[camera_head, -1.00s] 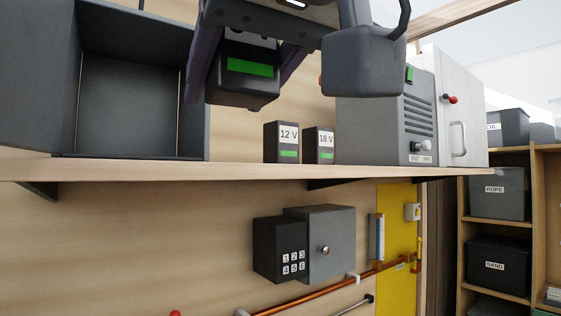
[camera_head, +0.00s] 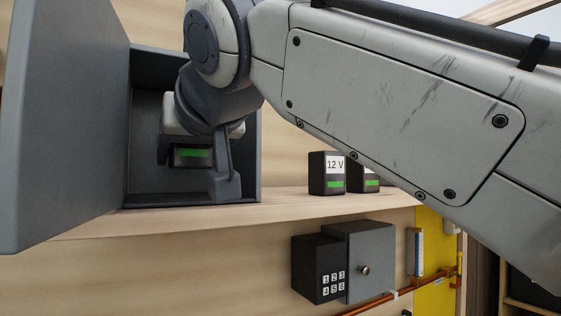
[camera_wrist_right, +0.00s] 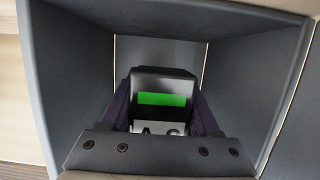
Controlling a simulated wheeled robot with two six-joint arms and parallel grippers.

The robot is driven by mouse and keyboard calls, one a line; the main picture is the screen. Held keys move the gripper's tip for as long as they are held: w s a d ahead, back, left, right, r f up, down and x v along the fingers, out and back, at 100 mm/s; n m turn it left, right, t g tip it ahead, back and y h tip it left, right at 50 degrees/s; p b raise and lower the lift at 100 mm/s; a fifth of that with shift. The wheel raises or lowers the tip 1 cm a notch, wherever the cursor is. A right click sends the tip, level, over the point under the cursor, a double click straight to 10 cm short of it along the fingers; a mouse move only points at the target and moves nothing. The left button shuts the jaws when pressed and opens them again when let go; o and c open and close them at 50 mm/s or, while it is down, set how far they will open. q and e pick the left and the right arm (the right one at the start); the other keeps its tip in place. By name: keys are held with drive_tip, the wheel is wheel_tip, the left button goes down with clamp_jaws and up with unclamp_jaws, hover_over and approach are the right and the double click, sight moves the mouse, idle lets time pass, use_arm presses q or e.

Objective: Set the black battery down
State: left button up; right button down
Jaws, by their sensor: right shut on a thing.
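The black battery (camera_head: 190,156) with a green stripe is inside an open dark grey cabinet (camera_head: 251,160) on the shelf. My right gripper (camera_wrist_right: 163,103) is shut on it, one finger on each side. In the right wrist view the battery (camera_wrist_right: 163,77) sits between the fingers, in front of the cabinet's back wall. In the head view it appears above the cabinet floor, but I cannot tell the gap. Part of the battery is hidden by my wrist and finger. My left gripper is not in view.
The cabinet's door (camera_head: 62,120) stands open at the left. A 12 V battery (camera_head: 320,176) stands on the wooden shelf (camera_head: 275,207) to the right, with another battery (camera_head: 371,181) partly hidden behind my arm. The shelf between cabinet and 12 V battery is clear.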

drive_tip(key=shift+w+a+r+p, duration=0.1)
drive_tip(key=shift+w+a+p, duration=0.1)
drive_tip(key=shift+w+a, duration=0.3)
drive_tip(key=shift+w+a+r+p, duration=0.1)
drive_tip(key=shift+w+a+p, duration=0.15)
drive_tip(key=shift+w, duration=0.35)
drive_tip(key=shift+w+a+f, duration=0.1)
drive_tip(key=shift+w+f, duration=0.05)
drive_tip(key=shift+w, duration=0.05)
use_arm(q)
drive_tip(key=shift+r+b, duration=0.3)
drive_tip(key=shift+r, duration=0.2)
use_arm(e)
drive_tip(key=shift+f, duration=1.75)
drive_tip(key=shift+f, duration=0.2)
drive_tip(key=shift+c, duration=0.6)
unclamp_jaws()
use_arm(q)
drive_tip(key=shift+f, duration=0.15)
